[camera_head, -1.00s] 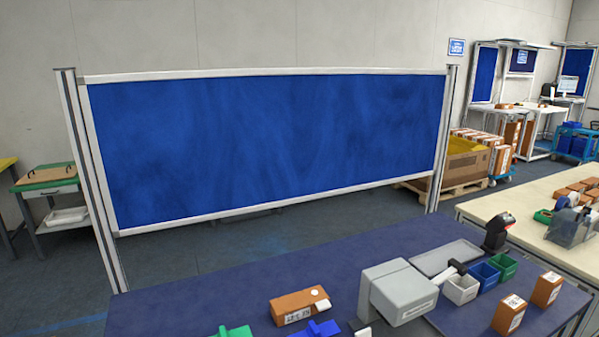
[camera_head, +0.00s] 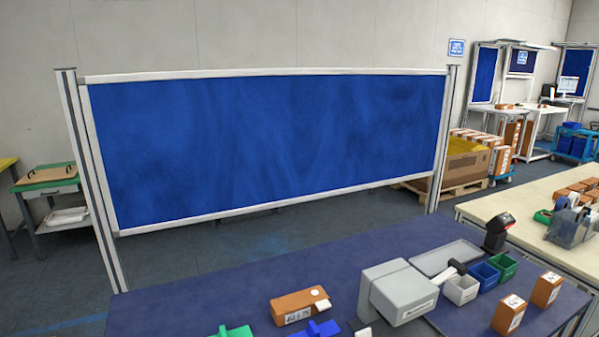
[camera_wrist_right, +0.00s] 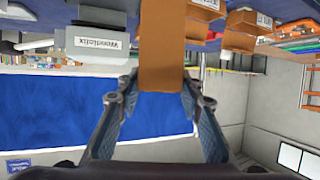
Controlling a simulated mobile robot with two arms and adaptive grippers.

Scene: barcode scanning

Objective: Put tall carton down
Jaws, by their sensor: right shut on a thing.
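In the right wrist view, which shows the bench at the top, the tall carton (camera_wrist_right: 162,45) is plain brown. My right gripper (camera_wrist_right: 162,92) is shut on its near end, one finger on each side. The carton's far end runs out of the top of that view, so I cannot tell whether it touches the bench. The head view shows neither of my grippers nor the held carton. My left gripper is in no view.
On the blue bench (camera_head: 215,285) are a grey device (camera_head: 397,291), a lying carton (camera_head: 299,305), two upright cartons (camera_head: 508,314) (camera_head: 547,289), a grey tray (camera_head: 445,257), small white, blue and green bins (camera_head: 485,273) and a black scanner (camera_head: 497,232). The bench's far left is clear.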

